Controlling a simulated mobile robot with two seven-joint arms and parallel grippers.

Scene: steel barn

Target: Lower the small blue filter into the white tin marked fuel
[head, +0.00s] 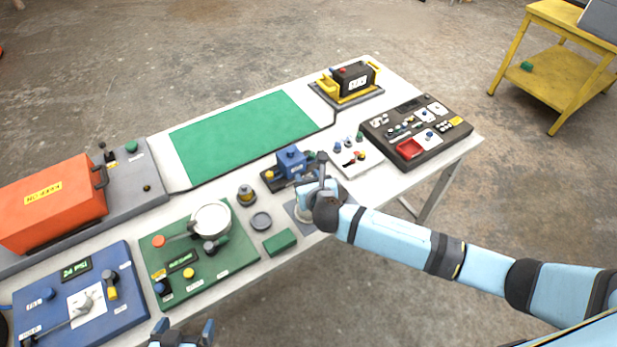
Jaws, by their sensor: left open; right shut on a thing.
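My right gripper (308,190) is over the middle of the table's front side, above a dark grey mat (292,211). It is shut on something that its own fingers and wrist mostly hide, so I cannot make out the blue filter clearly. A pale round rim (302,216) shows just below the gripper on the mat. It may be the white tin, but no fuel marking is readable and I cannot tell whether the gripper touches it. My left gripper (182,335) is open and empty at the bottom edge, in front of the green panel.
A blue block device (291,160) stands close behind the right gripper. A white plate with small parts (352,156) is to its right. The green mat (245,135) is clear.

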